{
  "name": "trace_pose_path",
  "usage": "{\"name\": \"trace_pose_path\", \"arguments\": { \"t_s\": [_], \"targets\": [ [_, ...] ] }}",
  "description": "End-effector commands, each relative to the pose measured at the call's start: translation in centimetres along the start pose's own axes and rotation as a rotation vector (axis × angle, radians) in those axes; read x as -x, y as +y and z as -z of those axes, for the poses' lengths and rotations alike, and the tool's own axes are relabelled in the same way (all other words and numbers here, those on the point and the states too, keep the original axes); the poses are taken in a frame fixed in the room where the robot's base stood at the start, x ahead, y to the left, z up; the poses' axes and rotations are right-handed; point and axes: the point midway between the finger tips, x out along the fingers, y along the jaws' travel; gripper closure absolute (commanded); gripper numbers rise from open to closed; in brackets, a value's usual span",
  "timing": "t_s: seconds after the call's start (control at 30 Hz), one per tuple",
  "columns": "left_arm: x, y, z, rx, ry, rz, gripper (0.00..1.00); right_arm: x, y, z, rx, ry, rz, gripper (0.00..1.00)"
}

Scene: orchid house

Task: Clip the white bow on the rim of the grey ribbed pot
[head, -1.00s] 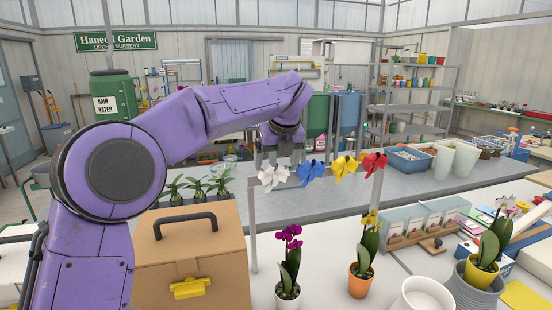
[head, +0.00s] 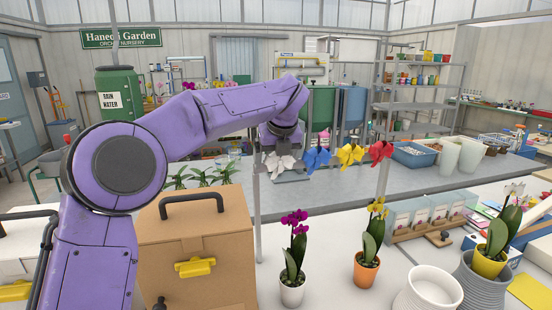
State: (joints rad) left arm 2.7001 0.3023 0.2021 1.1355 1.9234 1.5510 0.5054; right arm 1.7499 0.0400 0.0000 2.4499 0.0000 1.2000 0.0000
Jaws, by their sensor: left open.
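The white bow (head: 281,163) hangs at the left end of a row of bows on a thin grey rack. My left gripper (head: 281,154) is open, pointing down right at the white bow. Its fingers overlap the bow in the picture, and I cannot tell whether they touch it. The grey ribbed pot (head: 480,292) stands at the lower right, cut by the picture's bottom edge. A yellow pot (head: 490,266) with an orchid sits inside it. My right gripper is not in view.
Blue (head: 317,159), yellow (head: 350,153) and red (head: 381,150) bows hang beside the white one. A brown box (head: 225,240) stands at left. Orchids in a white pot (head: 292,292) and an orange pot (head: 366,272), and a white ribbed pot (head: 425,292), line the table.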

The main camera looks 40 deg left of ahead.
Motion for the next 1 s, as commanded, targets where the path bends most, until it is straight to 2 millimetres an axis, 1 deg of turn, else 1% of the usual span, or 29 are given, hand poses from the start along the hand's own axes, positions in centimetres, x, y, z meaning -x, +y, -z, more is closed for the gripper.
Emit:
{"name": "trace_pose_path", "arguments": {
  "t_s": [0.07,0.17,0.2,0.27,0.3,0.33,0.57,1.0],
  "targets": [
    [0.0,0.0,0.0,0.0,0.0,0.0,0.11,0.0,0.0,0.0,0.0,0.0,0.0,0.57],
    [0.0,0.0,0.0,0.001,0.001,0.0,0.4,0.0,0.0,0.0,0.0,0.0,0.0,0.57],
    [0.0,0.0,0.0,0.001,0.001,0.0,0.53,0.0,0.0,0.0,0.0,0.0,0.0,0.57],
    [0.0,0.0,0.0,0.0,0.001,0.0,0.72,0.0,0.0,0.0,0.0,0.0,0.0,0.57],
    [0.0,0.0,0.0,0.0,0.001,0.0,0.85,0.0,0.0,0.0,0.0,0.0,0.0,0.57],
    [0.0,0.0,0.0,0.0,0.001,0.0,0.94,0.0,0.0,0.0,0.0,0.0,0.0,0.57],
    [0.2,0.0,-0.1,0.0,0.001,0.0,0.95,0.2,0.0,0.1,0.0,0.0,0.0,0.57],
    [2.5,0.0,-1.4,0.0,0.001,0.001,0.95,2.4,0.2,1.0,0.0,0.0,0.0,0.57]
  ]
}}
